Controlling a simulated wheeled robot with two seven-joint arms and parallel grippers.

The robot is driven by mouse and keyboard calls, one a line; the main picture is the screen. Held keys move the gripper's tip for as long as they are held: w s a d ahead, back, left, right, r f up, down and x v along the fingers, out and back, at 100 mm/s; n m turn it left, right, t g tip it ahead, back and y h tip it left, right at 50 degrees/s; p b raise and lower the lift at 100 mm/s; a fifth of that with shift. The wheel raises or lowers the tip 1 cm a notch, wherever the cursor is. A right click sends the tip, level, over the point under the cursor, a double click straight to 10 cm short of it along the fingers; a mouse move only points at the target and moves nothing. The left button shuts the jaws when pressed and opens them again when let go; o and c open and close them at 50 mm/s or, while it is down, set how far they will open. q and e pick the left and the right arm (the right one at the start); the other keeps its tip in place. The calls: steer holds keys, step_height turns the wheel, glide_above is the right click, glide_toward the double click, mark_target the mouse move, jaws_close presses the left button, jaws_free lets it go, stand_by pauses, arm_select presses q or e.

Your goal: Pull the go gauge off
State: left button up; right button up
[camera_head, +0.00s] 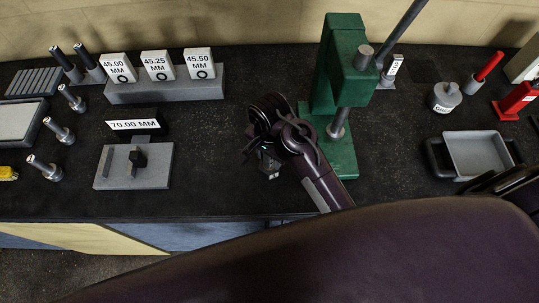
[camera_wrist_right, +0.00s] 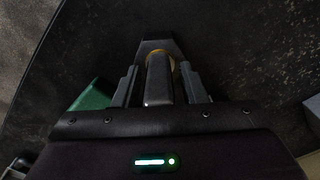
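My right gripper (camera_head: 262,150) is over the bench, just left of the green press. In the right wrist view its two fingers (camera_wrist_right: 160,88) stand either side of a dark grey rounded bar (camera_wrist_right: 160,78). A brassy ring shows behind the bar, and a grey faceted piece lies at its far end. I cannot tell whether the fingers touch the bar, or whether it is the go gauge. No go gauge can be picked out for certain by its look. My left gripper is not in view.
The green press (camera_head: 341,70) stands close beside my right gripper. A grey block (camera_head: 165,90) with several size cards is at the back left. A grey fixture (camera_head: 152,172) carries a 70.00 MM card. A grey tray (camera_head: 478,153) is at the right. Bench is clear between fixture and gripper.

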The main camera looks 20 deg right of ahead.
jaws_close()
steer(key=shift+r, duration=2.25)
steer(key=shift+w, duration=0.1)
